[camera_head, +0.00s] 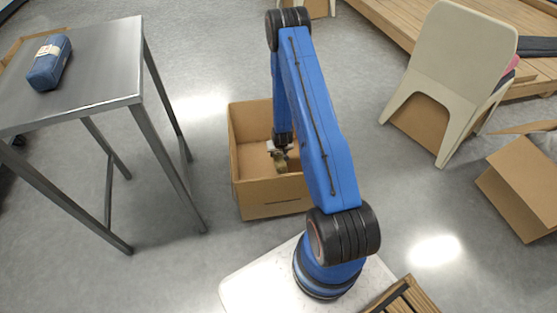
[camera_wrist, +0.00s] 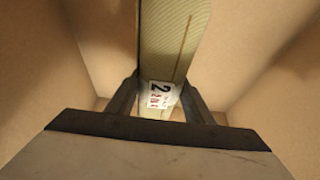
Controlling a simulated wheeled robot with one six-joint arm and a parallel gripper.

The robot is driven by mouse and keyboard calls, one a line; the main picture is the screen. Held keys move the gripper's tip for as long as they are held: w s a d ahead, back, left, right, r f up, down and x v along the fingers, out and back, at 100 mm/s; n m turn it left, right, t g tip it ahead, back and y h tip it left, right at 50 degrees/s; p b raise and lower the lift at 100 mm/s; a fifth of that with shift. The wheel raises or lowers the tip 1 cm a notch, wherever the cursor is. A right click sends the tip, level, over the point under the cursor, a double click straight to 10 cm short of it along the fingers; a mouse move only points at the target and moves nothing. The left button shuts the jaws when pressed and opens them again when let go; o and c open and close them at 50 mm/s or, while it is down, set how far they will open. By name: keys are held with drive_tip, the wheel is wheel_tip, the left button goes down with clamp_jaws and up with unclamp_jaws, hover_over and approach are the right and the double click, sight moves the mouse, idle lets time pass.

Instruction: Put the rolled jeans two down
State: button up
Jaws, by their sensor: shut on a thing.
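My gripper (camera_head: 280,152) reaches down inside an open cardboard box (camera_head: 275,205) on the floor. In the wrist view the gripper (camera_wrist: 160,105) is shut on a pale olive-beige rolled cloth, the rolled jeans two (camera_wrist: 175,35). A white label with a "2" and red print shows on it between the fingers. In the head view a small part of this roll (camera_head: 280,166) shows below the gripper, within the box walls. I cannot tell whether it touches the box bottom. The arm hides part of the box's right side.
A blue rolled bundle with a pale label (camera_head: 48,66) lies on a grey metal table (camera_head: 100,60) at left. A beige chair (camera_head: 450,60) and another cardboard box (camera_head: 520,190) stand at right. Wooden decking (camera_head: 400,20) is behind. Floor between table and box is clear.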

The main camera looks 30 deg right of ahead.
drive_tip(key=shift+f, duration=2.3)
drive_tip(key=shift+f, duration=0.1)
drive_tip(key=o, duration=1.3)
